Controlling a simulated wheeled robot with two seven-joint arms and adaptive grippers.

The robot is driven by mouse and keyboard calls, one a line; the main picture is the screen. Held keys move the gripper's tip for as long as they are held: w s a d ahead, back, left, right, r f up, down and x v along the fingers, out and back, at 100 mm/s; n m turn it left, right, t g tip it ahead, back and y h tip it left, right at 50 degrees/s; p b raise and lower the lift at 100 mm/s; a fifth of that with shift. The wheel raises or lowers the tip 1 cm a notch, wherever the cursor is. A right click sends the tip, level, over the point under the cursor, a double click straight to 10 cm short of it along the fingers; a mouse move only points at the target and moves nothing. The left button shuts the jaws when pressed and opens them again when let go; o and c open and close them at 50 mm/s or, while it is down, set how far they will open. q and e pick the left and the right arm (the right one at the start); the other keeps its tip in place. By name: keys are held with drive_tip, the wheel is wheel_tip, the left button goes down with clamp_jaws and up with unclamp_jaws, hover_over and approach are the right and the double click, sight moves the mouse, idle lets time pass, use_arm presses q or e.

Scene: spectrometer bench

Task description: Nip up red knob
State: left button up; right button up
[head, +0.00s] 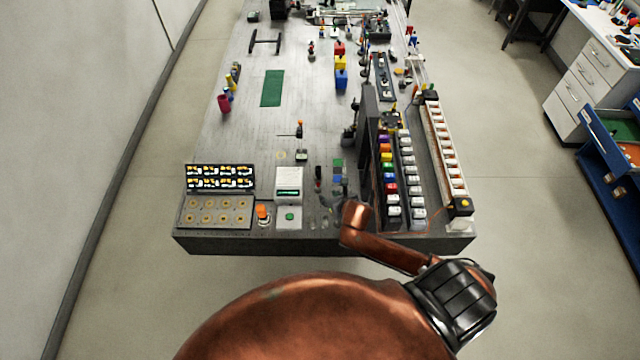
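I cannot single out the red knob with certainty. A red piece (389,188) also sits in the row of coloured parts to the right. My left gripper is not in view.
The grey bench (225,125) runs away from me. At front left are a panel of round sockets (215,211), an orange-topped knob (262,212) and a white box (289,184). A tall dark rail (368,130) stands right of my gripper. The left middle is mostly clear.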

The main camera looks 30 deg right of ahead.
approach(318, 184)
drive_tip(key=p+x, duration=0.1)
drive_tip(key=x, duration=0.2)
drive_tip(key=shift+r, duration=0.15)
drive_tip(key=x, duration=0.3)
drive_tip(key=shift+w+f, duration=0.1)
drive_tip(key=shift+f, duration=0.15)
drive_tip(key=shift+w+f, duration=0.4)
drive_tip(key=shift+c, duration=0.3)
clamp_jaws()
